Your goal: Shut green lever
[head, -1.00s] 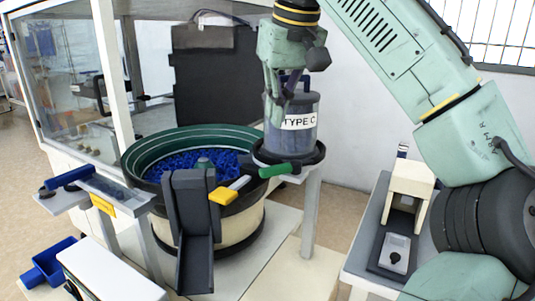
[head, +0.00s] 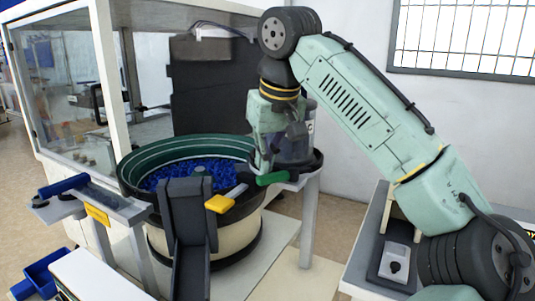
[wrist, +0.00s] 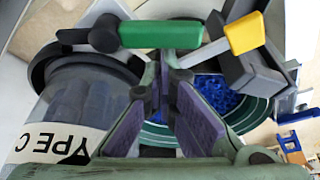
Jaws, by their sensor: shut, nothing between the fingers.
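The green lever (head: 271,179) sticks out at the front of the black ring base under the clear TYPE C container. In the wrist view the green lever (wrist: 160,34) lies crosswise just beyond my fingertips, its dark pivot end at the left. My gripper (head: 259,168) is low beside the container, close to the lever. In the wrist view my gripper (wrist: 167,62) has its fingertips together with nothing between them. I cannot tell whether they touch the lever. The TYPE C container (head: 297,150) is partly hidden by my gripper; its label shows in the wrist view.
A green bowl feeder (head: 130,172) full of blue parts stands left of the lever. A yellow-handled lever (head: 219,203) and a dark chute (head: 188,235) are at its front. A blue-handled lever (head: 63,185) is at far left.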

